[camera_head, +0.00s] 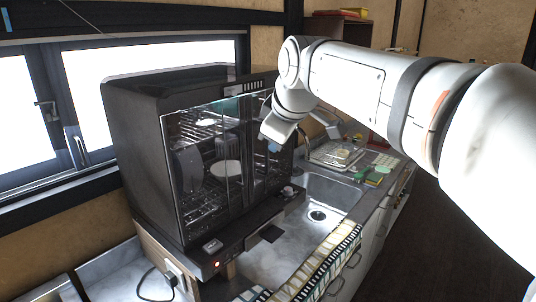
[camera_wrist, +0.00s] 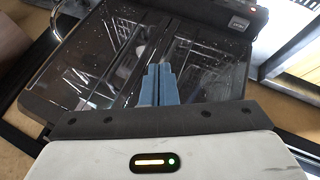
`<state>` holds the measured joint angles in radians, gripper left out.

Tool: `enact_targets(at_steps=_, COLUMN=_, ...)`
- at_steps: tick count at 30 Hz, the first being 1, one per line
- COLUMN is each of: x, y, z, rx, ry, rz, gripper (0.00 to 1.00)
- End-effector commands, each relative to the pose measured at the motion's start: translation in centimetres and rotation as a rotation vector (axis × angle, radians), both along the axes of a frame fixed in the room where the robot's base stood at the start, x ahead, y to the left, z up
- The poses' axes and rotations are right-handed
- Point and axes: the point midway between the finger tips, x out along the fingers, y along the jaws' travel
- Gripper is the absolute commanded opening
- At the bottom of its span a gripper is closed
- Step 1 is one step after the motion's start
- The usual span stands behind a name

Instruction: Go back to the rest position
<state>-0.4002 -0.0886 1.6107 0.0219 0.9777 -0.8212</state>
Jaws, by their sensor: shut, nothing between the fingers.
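My arm reaches in from the right in the head view, over the counter. My gripper (camera_head: 273,146) is in front of the glass doors of a dark dish cabinet (camera_head: 133,150). In the wrist view my gripper (camera_wrist: 159,70) shows two blue fingers side by side, closed together with nothing between them. The cabinet's glass front (camera_wrist: 100,60) lies beyond the fingers in that view. I cannot tell the exact gap between the fingertips and the glass.
A steel sink (camera_head: 330,192) is set in the counter right of the cabinet. A dish rack (camera_head: 337,153) and a green sponge-like item (camera_head: 378,174) are behind it. Dark floor (camera_head: 440,240) at right is clear.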

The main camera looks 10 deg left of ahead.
Motion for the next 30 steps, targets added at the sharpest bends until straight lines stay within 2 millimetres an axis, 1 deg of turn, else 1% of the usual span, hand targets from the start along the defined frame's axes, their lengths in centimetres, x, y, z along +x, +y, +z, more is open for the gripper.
enact_targets(at_steps=2, x=-0.3, y=-0.6, z=0.0, rx=0.003, ry=0.007, rz=-0.012, gripper=0.0)
enact_targets(at_steps=4, x=-0.8, y=-1.7, z=-0.7, rx=0.012, ry=0.028, rz=-0.052, gripper=0.0)
enact_targets(at_steps=5, x=-1.2, y=-2.5, z=-1.3, rx=0.019, ry=0.043, rz=-0.082, gripper=0.0)
enact_targets(at_steps=7, x=-2.5, y=-4.8, z=-3.4, rx=0.041, ry=0.089, rz=-0.178, gripper=0.0)
enact_targets(at_steps=8, x=-3.2, y=-5.9, z=-4.4, rx=0.055, ry=0.112, rz=-0.229, gripper=0.0)
enact_targets(at_steps=9, x=-4.4, y=-7.6, z=-6.1, rx=0.074, ry=0.146, rz=-0.306, gripper=0.0)
enact_targets(at_steps=11, x=-6.5, y=-10.2, z=-8.8, rx=0.106, ry=0.201, rz=-0.434, gripper=0.0)
enact_targets(at_steps=12, x=-8.1, y=-11.8, z=-10.7, rx=0.126, ry=0.235, rz=-0.52, gripper=0.0)
enact_targets(at_steps=14, x=-10.5, y=-13.9, z=-13.4, rx=0.156, ry=0.283, rz=-0.645, gripper=0.0)
enact_targets(at_steps=15, x=-12.1, y=-15.1, z=-15.1, rx=0.175, ry=0.311, rz=-0.725, gripper=0.0)
enact_targets(at_steps=18, x=-15.9, y=-17.4, z=-18.9, rx=0.215, ry=0.371, rz=-0.901, gripper=0.0)
enact_targets(at_steps=21, x=-18.8, y=-18.8, z=-21.7, rx=0.243, ry=0.411, rz=-1.029, gripper=0.0)
enact_targets(at_steps=24, x=-20.5, y=-19.5, z=-23.3, rx=0.26, ry=0.434, rz=-1.106, gripper=0.0)
enact_targets(at_steps=27, x=-21.1, y=-19.7, z=-23.9, rx=0.267, ry=0.442, rz=-1.136, gripper=0.0)
enact_targets(at_steps=30, x=-21.2, y=-19.7, z=-24.0, rx=0.268, ry=0.443, rz=-1.139, gripper=0.0)
